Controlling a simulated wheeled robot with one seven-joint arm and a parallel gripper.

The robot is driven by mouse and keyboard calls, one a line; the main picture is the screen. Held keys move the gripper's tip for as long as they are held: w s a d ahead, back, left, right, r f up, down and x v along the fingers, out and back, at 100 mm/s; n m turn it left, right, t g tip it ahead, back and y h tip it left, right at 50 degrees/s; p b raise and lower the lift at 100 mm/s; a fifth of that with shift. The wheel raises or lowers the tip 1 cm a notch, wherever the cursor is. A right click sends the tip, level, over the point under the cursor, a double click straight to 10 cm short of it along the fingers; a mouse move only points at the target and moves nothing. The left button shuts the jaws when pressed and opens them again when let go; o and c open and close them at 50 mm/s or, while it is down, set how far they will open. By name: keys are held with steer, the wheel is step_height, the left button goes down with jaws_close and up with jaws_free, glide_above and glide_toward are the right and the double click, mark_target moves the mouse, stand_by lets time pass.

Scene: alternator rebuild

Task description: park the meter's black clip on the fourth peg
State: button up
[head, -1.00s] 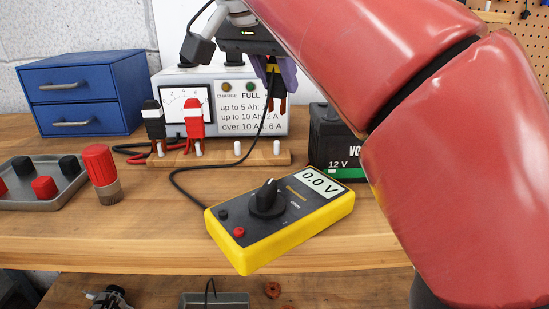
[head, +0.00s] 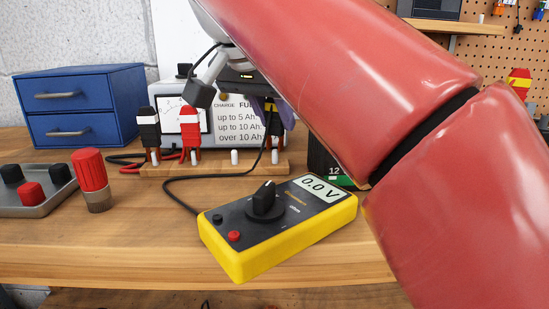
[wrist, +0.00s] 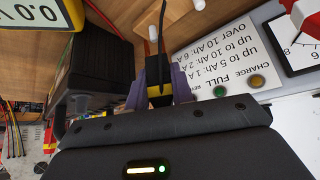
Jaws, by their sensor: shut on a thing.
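My gripper (head: 273,112), with purple fingers, is shut on the meter's black clip (head: 274,122), which has a yellow band. In the wrist view the clip (wrist: 158,72) sits between the fingers, pointing away from the palm. The fourth peg (head: 275,157) stands white and bare on the wooden rail (head: 215,167), just under the clip; it also shows past the clip in the wrist view (wrist: 153,31). I cannot tell whether clip and peg touch. The third peg (head: 235,157) is bare. The yellow meter (head: 275,228) lies in front, its black lead running up to the clip.
A black-and-white clip (head: 149,133) and a red-and-white clip (head: 190,132) occupy the first two pegs. The charger (head: 228,125) stands behind the rail. A dark battery (head: 321,158) is close on the right. A blue drawer box (head: 80,105) and red-capped bottle (head: 91,180) are left.

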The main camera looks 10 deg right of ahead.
steer(key=shift+f+b, duration=0.4)
steer(key=shift+f, duration=0.4)
steer(key=o, duration=0.9)
steer(key=shift+c, duration=0.2)
steer(key=shift+r, duration=0.1)
step_height(320, 180, up, 9)
steer(key=p, duration=0.8)
steer(key=shift+f, duration=0.3)
